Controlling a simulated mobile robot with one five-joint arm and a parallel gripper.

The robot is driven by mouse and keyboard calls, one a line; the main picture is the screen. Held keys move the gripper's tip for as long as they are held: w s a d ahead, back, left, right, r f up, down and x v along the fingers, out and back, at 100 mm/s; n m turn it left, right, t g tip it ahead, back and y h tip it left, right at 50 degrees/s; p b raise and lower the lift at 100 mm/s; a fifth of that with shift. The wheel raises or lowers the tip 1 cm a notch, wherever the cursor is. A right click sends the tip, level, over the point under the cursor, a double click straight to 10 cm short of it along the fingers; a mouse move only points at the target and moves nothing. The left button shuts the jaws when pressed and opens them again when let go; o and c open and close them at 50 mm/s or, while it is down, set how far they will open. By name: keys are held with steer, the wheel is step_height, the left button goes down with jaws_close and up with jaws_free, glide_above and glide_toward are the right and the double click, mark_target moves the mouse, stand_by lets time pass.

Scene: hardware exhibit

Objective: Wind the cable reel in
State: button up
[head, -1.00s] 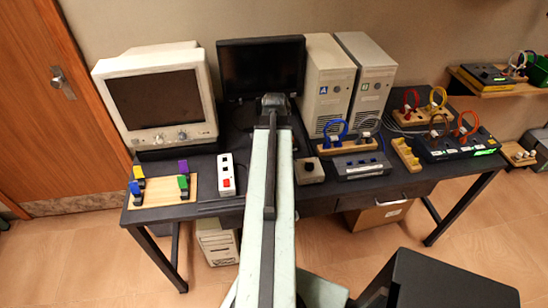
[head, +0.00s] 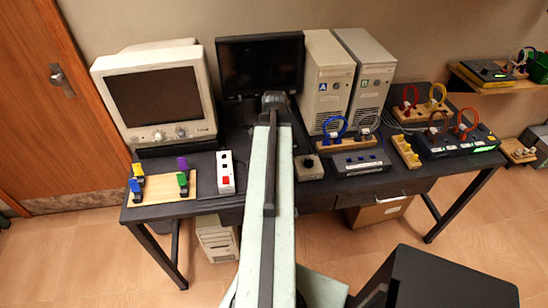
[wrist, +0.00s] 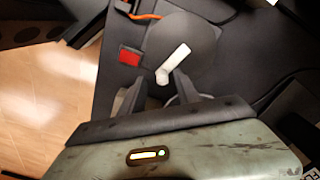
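In the wrist view, the cable reel shows as a round dark grey disc (wrist: 190,45) with a white crank handle (wrist: 175,62) lying across its face. A short orange cable (wrist: 145,16) shows at its upper left, with a red block (wrist: 130,56) beside the disc. My gripper (wrist: 160,80) is open, its two dark fingertips apart at the lower end of the handle. That end appears between the tips; I cannot tell whether they touch it. In the head view, my arm hides the gripper's fingers and the reel cannot be made out.
The dark workbench (head: 228,203) holds a beige CRT monitor (head: 155,95), a flat black monitor (head: 260,68), two computer towers (head: 328,85) and a white switch strip (head: 225,172). A wooden board with coloured clips (head: 160,187) lies at left. Cable panels crowd the right.

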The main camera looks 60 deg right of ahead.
steer(key=shift+w, duration=0.1)
steer(key=shift+r+p, duration=0.6)
step_height(320, 180, up, 7)
steer(key=p, duration=0.7)
steer(key=shift+f, duration=0.15)
